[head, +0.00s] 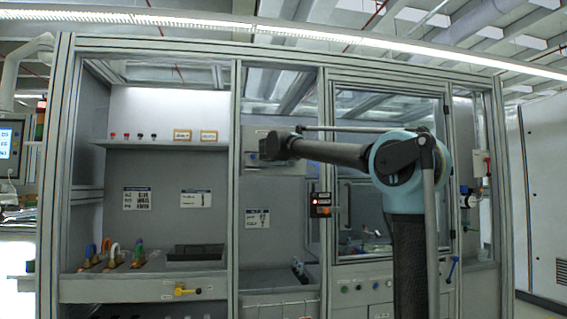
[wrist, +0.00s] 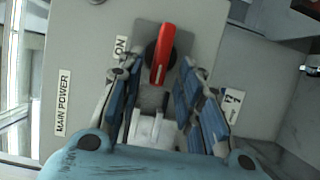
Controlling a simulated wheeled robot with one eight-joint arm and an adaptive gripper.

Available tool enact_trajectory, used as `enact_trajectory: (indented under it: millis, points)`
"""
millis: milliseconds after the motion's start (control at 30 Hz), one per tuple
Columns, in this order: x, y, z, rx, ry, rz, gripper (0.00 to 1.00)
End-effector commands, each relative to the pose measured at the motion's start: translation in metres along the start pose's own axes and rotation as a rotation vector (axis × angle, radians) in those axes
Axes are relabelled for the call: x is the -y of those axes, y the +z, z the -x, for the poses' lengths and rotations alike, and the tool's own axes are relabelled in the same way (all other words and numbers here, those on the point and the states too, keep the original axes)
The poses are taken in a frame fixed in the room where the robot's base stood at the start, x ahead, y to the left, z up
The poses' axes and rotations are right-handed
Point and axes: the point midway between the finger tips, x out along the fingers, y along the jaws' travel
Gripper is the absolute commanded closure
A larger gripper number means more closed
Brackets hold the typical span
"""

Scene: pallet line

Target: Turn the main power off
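The main power switch is a red rotary handle (wrist: 162,55) on a dark round base, on a grey box labelled "MAIN POWER" (wrist: 135,20). In the wrist view the handle runs nearly straight up and down, its top leaning slightly right. The "ON" label (wrist: 122,47) is left of it; a label on the right (wrist: 233,100) is partly covered by a finger. My gripper (wrist: 160,72) is open, its blue-padded fingers on either side of the handle's lower end, with gaps visible. In the head view my gripper (head: 276,146) is at the grey box (head: 251,140), hiding the switch.
An aluminium frame post (head: 235,190) stands left of the box. A small control box with a red light (head: 321,204) hangs below right of my gripper. A glazed door (head: 388,100) is behind my arm. A shelf (head: 165,145) with small knobs is at the left.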

Motion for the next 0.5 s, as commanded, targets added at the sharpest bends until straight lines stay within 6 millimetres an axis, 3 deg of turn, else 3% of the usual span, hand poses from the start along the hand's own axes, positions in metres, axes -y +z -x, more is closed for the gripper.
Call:
enact_trajectory:
  millis: [500]
  points:
    - [0.001,-0.001,0.090,-0.002,-0.001,-0.001,0.67]
